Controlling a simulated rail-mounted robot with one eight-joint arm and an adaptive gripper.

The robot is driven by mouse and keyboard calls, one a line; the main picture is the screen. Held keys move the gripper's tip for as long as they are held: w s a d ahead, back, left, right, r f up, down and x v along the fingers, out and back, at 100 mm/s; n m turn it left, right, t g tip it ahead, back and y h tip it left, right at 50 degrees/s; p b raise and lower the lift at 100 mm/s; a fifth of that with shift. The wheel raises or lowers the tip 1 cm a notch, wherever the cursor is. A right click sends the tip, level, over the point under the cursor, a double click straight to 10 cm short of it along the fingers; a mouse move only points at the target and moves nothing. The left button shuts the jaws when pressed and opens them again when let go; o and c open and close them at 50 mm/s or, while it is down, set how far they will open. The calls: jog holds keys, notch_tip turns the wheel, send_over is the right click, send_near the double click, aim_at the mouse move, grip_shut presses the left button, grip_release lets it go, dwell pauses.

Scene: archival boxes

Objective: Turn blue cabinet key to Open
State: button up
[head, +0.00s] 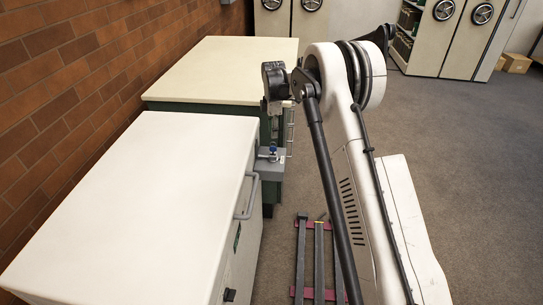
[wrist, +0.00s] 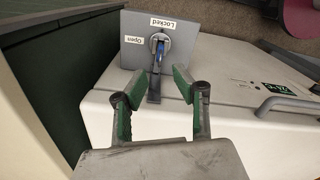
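The grey lock box (wrist: 135,57) is in the upper middle of the wrist view, with labels reading Locked (wrist: 163,22) and Open (wrist: 139,41), both upside down. In the head view the blue key (head: 273,150) shows on the grey box (head: 270,164) at the white cabinet's far corner. My gripper (wrist: 158,80) is open and empty, its green-padded fingers spread below the key, apart from it. In the head view its fingers cannot be made out clearly.
The white cabinet (head: 135,185) has a grey handle (head: 247,195) on its right side. A green cabinet with a cream top (head: 225,70) stands behind it. A brick wall (head: 70,80) runs along the left. Grey floor (head: 450,140) is open at the right.

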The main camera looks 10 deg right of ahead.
jog(key=m+p, duration=0.1)
jog(key=m, duration=0.2)
jog(key=shift+r, duration=0.1)
jog(key=b, duration=0.5)
send_over(268, 156)
jog(key=d, duration=0.2)
jog(key=shift+m, duration=0.4)
jog(key=shift+s+f, duration=0.2)
jog(key=shift+f, duration=1.8)
jog(key=shift+s+f, duration=0.2)
jog(key=shift+f, duration=1.8)
grip_shut()
